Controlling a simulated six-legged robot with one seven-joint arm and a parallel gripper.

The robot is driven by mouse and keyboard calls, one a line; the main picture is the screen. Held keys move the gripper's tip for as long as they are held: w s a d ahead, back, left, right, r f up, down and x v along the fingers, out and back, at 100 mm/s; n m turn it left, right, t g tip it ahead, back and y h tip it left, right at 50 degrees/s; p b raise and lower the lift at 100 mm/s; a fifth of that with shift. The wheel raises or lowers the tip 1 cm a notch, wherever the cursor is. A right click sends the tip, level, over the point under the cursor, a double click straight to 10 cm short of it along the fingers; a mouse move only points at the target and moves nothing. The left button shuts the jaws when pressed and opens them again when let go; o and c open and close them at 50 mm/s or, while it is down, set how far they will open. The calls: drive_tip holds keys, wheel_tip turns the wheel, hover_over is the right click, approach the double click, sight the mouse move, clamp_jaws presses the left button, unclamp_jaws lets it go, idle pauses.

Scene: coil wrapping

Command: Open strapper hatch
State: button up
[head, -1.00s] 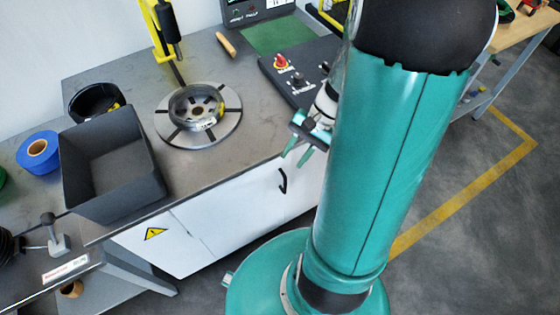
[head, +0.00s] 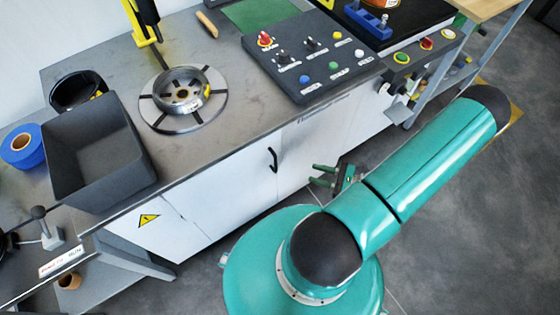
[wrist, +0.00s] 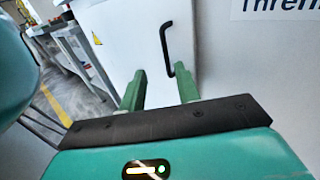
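The strapper hatch (head: 240,165) is a white door in the front of the grey-topped machine, and it looks shut. Its black handle (head: 273,160) is a thin bent bar near the door's right edge. In the wrist view the handle (wrist: 167,50) stands upright just beyond the fingertips, a little right of the middle between them. My gripper (head: 317,175) is at the right of the handle in the head view, apart from it. Its two green fingers are spread with nothing between them; they also show in the wrist view (wrist: 160,84).
A control panel (head: 310,60) with buttons and switches sits on the machine top. A dark grey bin (head: 95,150), a blue tape roll (head: 22,147) and a round steel turntable (head: 183,98) are to the left. A warning sticker (head: 148,220) marks the white front. Grey floor is free at right.

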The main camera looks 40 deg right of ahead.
drive_tip(key=w+a+f+m+t, duration=0.1)
drive_tip(key=w+a, duration=0.6)
drive_tip(key=w, duration=0.4)
drive_tip(key=shift+w+h, duration=0.3)
drive_tip(key=shift+h, duration=0.1)
clamp_jaws()
